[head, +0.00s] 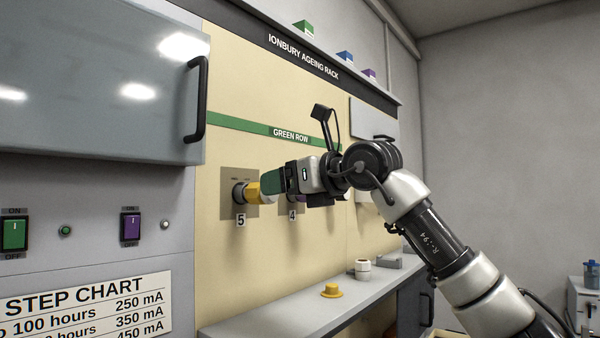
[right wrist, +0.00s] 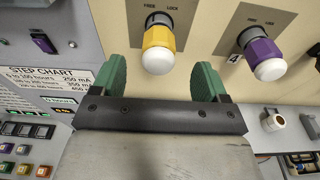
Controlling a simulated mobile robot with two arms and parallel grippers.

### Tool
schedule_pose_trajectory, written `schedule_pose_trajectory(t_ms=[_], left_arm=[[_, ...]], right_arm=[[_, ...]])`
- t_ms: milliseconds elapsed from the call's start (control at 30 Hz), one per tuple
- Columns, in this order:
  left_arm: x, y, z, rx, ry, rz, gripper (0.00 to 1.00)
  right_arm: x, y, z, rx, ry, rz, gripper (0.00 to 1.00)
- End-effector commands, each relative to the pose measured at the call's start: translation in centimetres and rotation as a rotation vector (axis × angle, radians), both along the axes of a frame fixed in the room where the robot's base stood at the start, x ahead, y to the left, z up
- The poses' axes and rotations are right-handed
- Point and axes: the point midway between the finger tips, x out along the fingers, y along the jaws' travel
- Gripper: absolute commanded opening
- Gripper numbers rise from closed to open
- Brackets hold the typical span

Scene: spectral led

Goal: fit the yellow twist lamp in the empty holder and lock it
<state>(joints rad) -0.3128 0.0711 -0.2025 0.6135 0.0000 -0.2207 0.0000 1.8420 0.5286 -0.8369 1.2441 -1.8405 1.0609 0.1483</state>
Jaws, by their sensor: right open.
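The yellow twist lamp (head: 254,192) sits in the holder marked 5 (head: 228,184) on the cream panel. In the right wrist view the lamp (right wrist: 158,48) has a yellow collar and a white end pointing out, below FREE and LOCK marks. I cannot tell whether it is locked. My right gripper (head: 272,181) is open in front of holder 5. In the right wrist view its green fingers (right wrist: 161,76) stand apart to either side of the lamp's white end, with a visible gap on each side and nothing gripped. My left gripper is not in view.
A purple lamp (right wrist: 264,58) sits in holder 4 to the right. A shelf (head: 285,318) below carries a yellow flanged piece (head: 332,291) and a white piece (head: 362,267). A grey cabinet door with a black handle (head: 197,100) juts out at upper left.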

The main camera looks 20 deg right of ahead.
Motion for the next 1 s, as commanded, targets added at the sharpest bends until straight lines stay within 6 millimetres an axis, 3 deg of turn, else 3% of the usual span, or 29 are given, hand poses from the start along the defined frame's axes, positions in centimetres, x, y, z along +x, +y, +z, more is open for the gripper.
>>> schedule_pose_trajectory(t_ms=[167, 300, 467, 733, 1000], left_arm=[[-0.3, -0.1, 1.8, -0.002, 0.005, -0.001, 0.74], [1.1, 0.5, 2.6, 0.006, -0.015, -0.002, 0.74], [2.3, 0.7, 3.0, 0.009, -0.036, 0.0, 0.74], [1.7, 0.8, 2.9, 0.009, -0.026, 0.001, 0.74], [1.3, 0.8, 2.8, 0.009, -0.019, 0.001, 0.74]], right_arm=[[2.6, 1.9, -0.2, 0.001, 0.004, 0.003, 0.74], [4.0, 2.7, -0.5, 0.001, 0.002, 0.002, 0.74], [4.6, 3.1, -0.8, 0.0, 0.001, 0.001, 0.74], [4.7, 3.2, -0.9, 0.001, 0.001, 0.001, 0.74], [4.7, 3.2, -0.9, 0.001, 0.001, 0.002, 0.33]])
